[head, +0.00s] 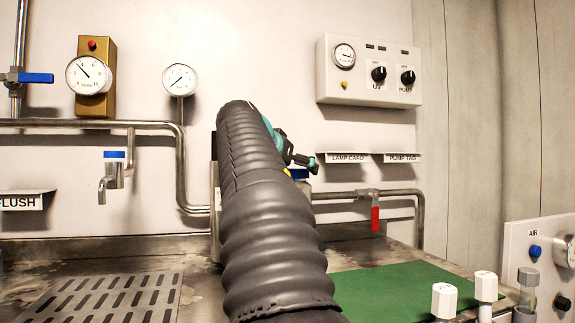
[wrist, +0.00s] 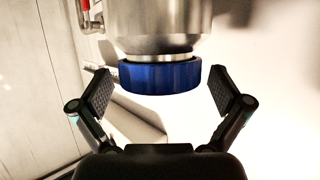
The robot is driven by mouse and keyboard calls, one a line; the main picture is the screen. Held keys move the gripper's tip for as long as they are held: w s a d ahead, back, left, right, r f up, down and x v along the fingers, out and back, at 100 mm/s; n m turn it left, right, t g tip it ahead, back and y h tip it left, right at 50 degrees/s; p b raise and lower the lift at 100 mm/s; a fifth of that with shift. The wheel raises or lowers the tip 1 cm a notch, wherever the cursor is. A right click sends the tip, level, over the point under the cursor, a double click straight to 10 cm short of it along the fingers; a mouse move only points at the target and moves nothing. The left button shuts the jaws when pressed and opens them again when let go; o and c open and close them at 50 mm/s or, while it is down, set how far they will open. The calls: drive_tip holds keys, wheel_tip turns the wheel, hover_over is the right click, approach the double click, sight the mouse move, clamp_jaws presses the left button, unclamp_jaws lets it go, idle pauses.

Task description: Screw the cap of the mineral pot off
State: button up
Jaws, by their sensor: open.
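The mineral pot (wrist: 160,22) is a steel vessel at the top of the wrist view, with a narrow bright neck. Its blue cap (wrist: 160,77) sits on that neck. My gripper (wrist: 163,93) is open, with one padded finger on each side of the cap. A gap shows between each finger and the cap, so neither appears to touch it. In the head view my arm hides most of the pot; a small blue patch (head: 299,173) beside my wrist may be the cap. One dark finger of my gripper (head: 304,160) shows there.
A pipe with a red-handled valve (head: 375,218) runs right of my arm. A green mat (head: 395,292) and a slotted drain (head: 105,298) lie on the counter. White-capped posts (head: 444,300) stand at front right. Gauges and a control box (head: 368,72) hang on the wall.

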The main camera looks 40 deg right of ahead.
drive_tip(key=shift+d, duration=0.15)
drive_tip(key=shift+c, duration=0.3)
drive_tip(key=c, duration=1.5)
drive_tip(key=shift+f+n+t, duration=0.1)
drive_tip(key=shift+n+t, duration=0.3)
drive_tip(key=shift+n+t+y, duration=0.7)
drive_tip(key=shift+n+t, duration=0.4)
drive_tip(key=shift+t, duration=0.1)
drive_tip(key=shift+n+t+y+p, duration=0.7)
drive_tip(key=shift+n+t, duration=0.2)
drive_tip(key=shift+n, duration=0.1)
